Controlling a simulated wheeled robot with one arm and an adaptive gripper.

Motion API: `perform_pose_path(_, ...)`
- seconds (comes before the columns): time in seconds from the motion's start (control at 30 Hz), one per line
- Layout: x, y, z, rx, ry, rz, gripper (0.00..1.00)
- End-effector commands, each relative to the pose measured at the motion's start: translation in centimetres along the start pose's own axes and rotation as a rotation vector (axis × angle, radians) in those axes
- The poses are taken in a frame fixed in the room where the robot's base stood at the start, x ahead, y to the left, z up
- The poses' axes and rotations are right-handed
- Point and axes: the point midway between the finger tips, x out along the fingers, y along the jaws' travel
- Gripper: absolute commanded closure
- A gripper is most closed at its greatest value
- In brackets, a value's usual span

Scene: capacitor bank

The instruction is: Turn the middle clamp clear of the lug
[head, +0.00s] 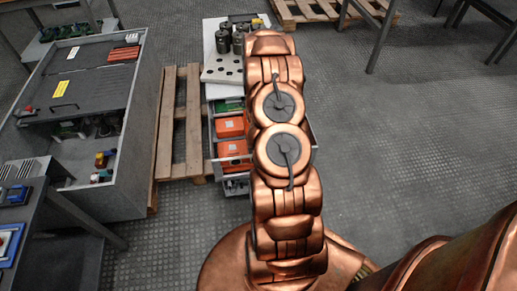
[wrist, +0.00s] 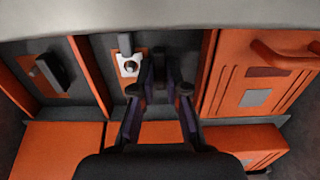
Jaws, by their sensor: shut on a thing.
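In the wrist view my gripper (wrist: 160,80) is shut on a dark upright piece (wrist: 159,66), which looks like the middle clamp. My fingers hide much of it. A pale metal lug (wrist: 128,66) with a round hole or bolt shows just left of the fingers, on an orange backing, with a grey bar (wrist: 125,43) above it. The held piece stands to the right of the lug; whether they touch is hard to tell. In the head view my arm hides my gripper and the clamps.
Another dark clamp (wrist: 53,73) sits on an orange plate in the left bay. An orange panel with a handle (wrist: 285,55) is at the right. In the head view a wooden pallet (head: 180,130) and a grey cabinet (head: 120,185) stand left of the orange units (head: 231,127).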

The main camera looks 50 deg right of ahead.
Motion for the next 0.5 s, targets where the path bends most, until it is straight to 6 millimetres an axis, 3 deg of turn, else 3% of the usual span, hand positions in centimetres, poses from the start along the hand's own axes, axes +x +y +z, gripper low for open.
perform_pose_path(0.47, -0.14, -0.09, -0.34, -0.014, 0.009, 0.001, 1.00)
perform_pose_path(0.5, -0.14, -0.08, -0.34, -0.014, 0.009, 0.001, 0.82)
